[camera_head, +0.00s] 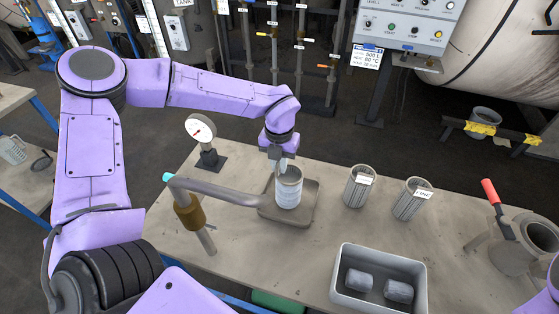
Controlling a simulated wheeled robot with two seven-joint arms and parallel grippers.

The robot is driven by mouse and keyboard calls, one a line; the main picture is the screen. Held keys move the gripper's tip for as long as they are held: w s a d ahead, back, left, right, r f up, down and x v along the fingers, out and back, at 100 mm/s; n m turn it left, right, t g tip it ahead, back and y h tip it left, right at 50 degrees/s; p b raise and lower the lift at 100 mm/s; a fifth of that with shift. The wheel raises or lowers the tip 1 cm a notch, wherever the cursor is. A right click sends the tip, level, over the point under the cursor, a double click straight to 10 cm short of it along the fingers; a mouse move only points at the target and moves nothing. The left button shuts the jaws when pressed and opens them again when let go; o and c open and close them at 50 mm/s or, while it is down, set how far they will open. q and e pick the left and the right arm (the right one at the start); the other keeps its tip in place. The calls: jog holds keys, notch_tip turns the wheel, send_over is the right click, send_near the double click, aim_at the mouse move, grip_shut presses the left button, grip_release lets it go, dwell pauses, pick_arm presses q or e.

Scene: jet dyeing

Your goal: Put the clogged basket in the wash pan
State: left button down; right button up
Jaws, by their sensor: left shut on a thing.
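My left gripper (281,166) reaches down in the middle of the table and is shut on the rim of a grey cylindrical basket (289,192). The basket is upright over a shallow, dark square tray (309,210); I cannot tell whether it touches the tray. Two more mesh baskets with white tags, a left one (359,190) and a right one (408,205), stand to the right. A light grey rectangular pan (385,256) at the front holds two grey rolls. I cannot tell which container is the wash pan.
A pipe with a brass fitting (190,210) stands left of the held basket. A dial gauge (203,135) is behind it. A metal vessel with a red-handled lever (491,192) is at the right. The table (450,240) is bare between the pan and the vessel.

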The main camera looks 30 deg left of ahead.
pick_arm(q)
jog(key=shift+f, duration=0.3)
jog(key=c, duration=1.1)
grip_release()
jog(key=shift+r, duration=0.25)
jog(key=shift+w+r, duration=0.1)
jog(key=shift+r, duration=0.25)
notch_tip(320, 180, up, 11)
jog(key=shift+r+b, duration=0.1)
jog(key=shift+b, duration=0.95)
